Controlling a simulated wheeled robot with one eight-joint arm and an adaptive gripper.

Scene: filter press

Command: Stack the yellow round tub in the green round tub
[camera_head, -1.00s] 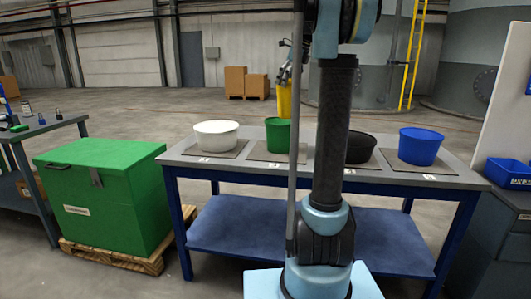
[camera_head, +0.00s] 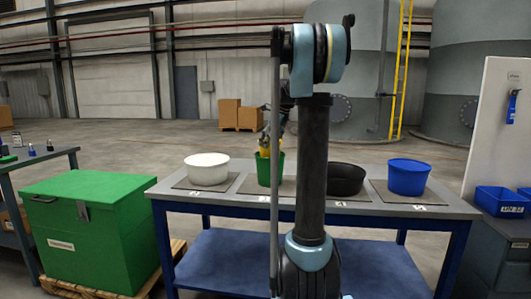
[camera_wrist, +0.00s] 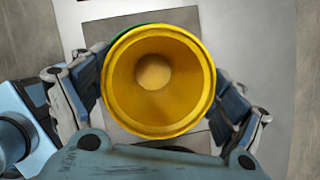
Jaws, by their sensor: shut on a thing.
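The yellow round tub (camera_wrist: 160,80) is between the fingers of my gripper (camera_wrist: 160,92), which is shut on it from both sides. In the wrist view I look straight into its open, empty mouth. A thin sliver of the green round tub (camera_wrist: 119,43) shows past its upper left rim. In the head view the yellow tub (camera_head: 264,152) is at the mouth of the green tub (camera_head: 263,174), its lower part hidden by the green wall. I cannot tell how deep it sits. My arm's pole partly covers both.
The green tub stands on a mat on the grey table (camera_head: 335,208). A white tub (camera_head: 207,170) is to its left; a black tub (camera_head: 346,180) and a blue tub (camera_head: 408,178) are to its right. A green chest (camera_head: 90,235) stands left of the table.

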